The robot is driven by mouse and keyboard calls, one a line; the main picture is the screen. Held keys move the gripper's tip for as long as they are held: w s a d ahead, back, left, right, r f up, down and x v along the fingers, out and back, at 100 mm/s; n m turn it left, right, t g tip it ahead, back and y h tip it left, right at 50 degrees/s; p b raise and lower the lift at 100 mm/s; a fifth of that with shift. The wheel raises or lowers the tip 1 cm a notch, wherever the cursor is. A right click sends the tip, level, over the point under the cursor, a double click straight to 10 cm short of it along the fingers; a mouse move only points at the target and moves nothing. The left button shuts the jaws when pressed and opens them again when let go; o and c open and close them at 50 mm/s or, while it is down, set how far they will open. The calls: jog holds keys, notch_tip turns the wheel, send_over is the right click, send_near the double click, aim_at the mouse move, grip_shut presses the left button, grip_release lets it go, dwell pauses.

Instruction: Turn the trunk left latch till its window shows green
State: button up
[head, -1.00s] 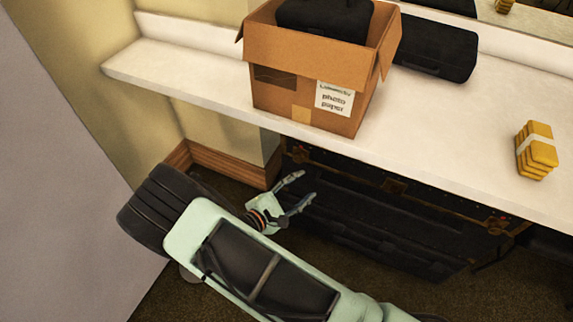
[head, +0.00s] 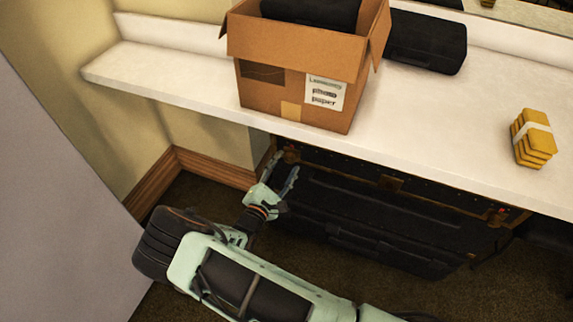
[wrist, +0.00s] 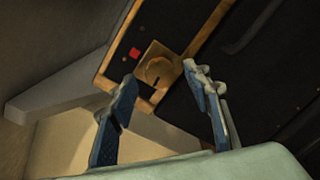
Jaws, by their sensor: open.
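The black trunk (head: 345,197) with brown edging sits under the counter. Its left latch (head: 290,156) is at the upper left corner of its front, just beyond my fingertips. In the wrist view the latch is a round brass knob (wrist: 158,70) on a brass plate. A small red window (wrist: 135,53) shows beside it; I see no green. My gripper (head: 284,170) is open and empty. In the wrist view its two blue-padded fingers stand on either side of the knob's line, apparently short of it.
A pale counter (head: 190,95) overhangs the trunk, close above my gripper. On it stand a cardboard box (head: 285,85), a black case (head: 428,42) and a banded yellow stack (head: 533,138). A grey panel (head: 50,210) is at left. The trunk's right latch (head: 500,215) is farther along.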

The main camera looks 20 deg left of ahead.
jog(key=shift+w, duration=0.65)
jog(key=c, duration=1.2)
jog(key=shift+o, duration=0.2)
